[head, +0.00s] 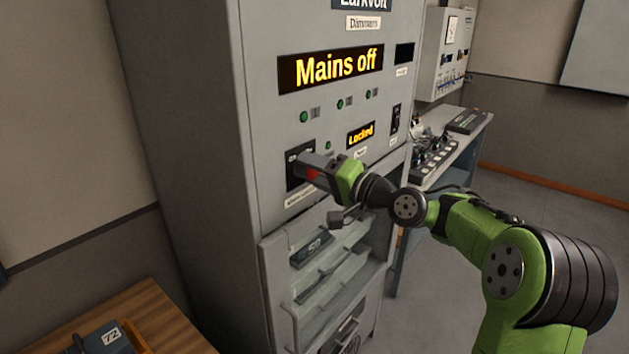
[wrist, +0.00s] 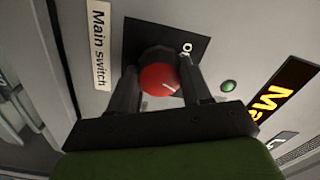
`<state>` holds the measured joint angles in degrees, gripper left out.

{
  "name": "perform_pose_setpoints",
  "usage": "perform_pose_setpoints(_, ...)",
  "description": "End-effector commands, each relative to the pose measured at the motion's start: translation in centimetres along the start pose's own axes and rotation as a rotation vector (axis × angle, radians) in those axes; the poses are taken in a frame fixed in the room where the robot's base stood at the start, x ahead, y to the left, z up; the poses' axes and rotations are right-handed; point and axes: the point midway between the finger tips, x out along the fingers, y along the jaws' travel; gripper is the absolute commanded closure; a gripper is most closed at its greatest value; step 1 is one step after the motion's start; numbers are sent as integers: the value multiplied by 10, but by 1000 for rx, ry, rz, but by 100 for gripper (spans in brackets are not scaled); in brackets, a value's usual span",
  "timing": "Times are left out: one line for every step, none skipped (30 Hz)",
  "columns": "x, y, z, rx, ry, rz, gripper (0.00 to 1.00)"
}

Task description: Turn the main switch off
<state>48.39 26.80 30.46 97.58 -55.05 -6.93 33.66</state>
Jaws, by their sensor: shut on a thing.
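The main switch is a red round knob (wrist: 160,80) with a white pointer line, on a black square plate (wrist: 190,37) beside a label reading "Main switch" (wrist: 97,40). An "O" mark shows on the plate near the knob. My gripper (wrist: 166,75) has one finger on each side of the knob and is shut on it. In the head view my gripper (head: 308,172) reaches the black plate (head: 293,158) on the grey dimmer cabinet (head: 262,130); a bit of red shows between the fingers. The cabinet's display (head: 330,68) reads "Mains off".
A smaller display (head: 361,134) reads "Locked". Green lamps (head: 340,104) are lit above it, and a black switch (head: 396,118) sits to the right. Sloped shelves (head: 325,275) jut out below my gripper. A wooden table (head: 150,325) stands at lower left; a desk with a fader console (head: 435,155) stands behind at right.

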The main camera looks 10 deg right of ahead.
Motion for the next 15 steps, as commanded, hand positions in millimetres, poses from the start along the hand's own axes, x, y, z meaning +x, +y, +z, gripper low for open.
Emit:
perform_pose_setpoints(0,4,2,-47,-1,0,82)
perform_pose_setpoints(0,4,2,-77,-1,0,82)
perform_pose_setpoints(0,4,2,-114,0,0,82)
perform_pose_setpoints(0,4,2,-143,0,0,82)
perform_pose_setpoints(0,4,2,-171,0,0,82)
perform_pose_setpoints(0,4,2,-209,0,0,82)
perform_pose_setpoints(0,4,2,-238,0,0,82)
perform_pose_setpoints(0,4,3,-266,-1,0,82)
perform_pose_setpoints(0,4,3,-305,-1,0,82)
perform_pose_setpoints(0,4,2,-333,-1,0,82)
perform_pose_setpoints(0,5,2,-361,0,1,82)
perform_pose_setpoints(0,5,2,-400,0,1,82)
perform_pose_setpoints(0,5,2,-427,0,1,82)
perform_pose_setpoints(0,5,2,-456,-1,1,82)
perform_pose_setpoints(0,5,2,-494,-1,1,82)
